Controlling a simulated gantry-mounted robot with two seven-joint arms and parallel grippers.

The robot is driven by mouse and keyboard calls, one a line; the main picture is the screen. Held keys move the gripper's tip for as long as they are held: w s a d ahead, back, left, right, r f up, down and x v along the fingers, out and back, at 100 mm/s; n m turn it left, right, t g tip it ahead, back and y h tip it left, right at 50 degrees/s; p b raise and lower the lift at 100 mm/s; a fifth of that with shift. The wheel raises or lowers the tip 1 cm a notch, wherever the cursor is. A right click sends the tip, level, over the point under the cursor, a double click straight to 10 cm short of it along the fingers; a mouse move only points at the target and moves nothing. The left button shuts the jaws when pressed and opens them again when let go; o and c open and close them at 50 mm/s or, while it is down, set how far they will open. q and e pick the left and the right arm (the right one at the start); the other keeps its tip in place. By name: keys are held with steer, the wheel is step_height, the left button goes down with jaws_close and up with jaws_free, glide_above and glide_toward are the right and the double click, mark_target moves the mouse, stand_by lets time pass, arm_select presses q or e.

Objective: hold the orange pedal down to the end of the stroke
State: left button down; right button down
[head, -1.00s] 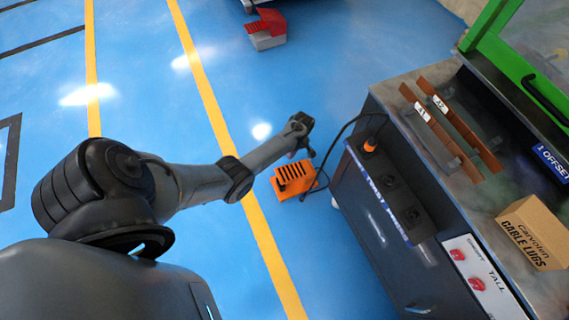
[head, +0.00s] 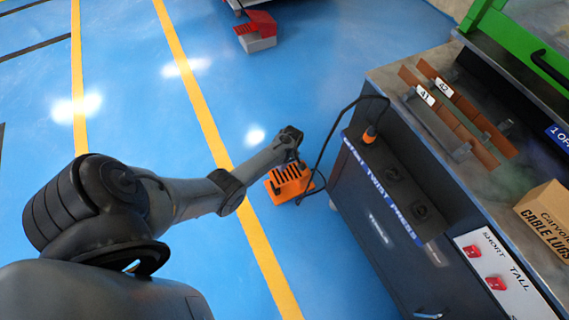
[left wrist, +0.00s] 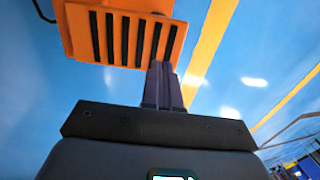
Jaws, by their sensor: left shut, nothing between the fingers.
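The orange pedal (head: 289,182) stands on the blue floor beside the dark cabinet, with dark slots across its top. It also shows in the left wrist view (left wrist: 124,38), filling the upper left. My left gripper (head: 296,158) is at the pedal's upper edge in the head view. In the left wrist view its closed fingers (left wrist: 162,85) overlap the pedal's near edge, right of the middle. I cannot tell whether they touch the pedal or how far it is pressed. The fingers are shut and empty. My right gripper is not in view.
A dark cabinet (head: 375,225) with a socket panel stands right of the pedal. A black cable (head: 326,150) runs from the pedal to an orange plug (head: 369,135). A red and grey pedal (head: 256,32) stands farther back. Blue floor to the left is clear.

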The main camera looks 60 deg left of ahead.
mark_target(279, 177)
arm_select(q)
steer(key=shift+b+x, duration=1.8)
steer(key=shift+x, duration=1)
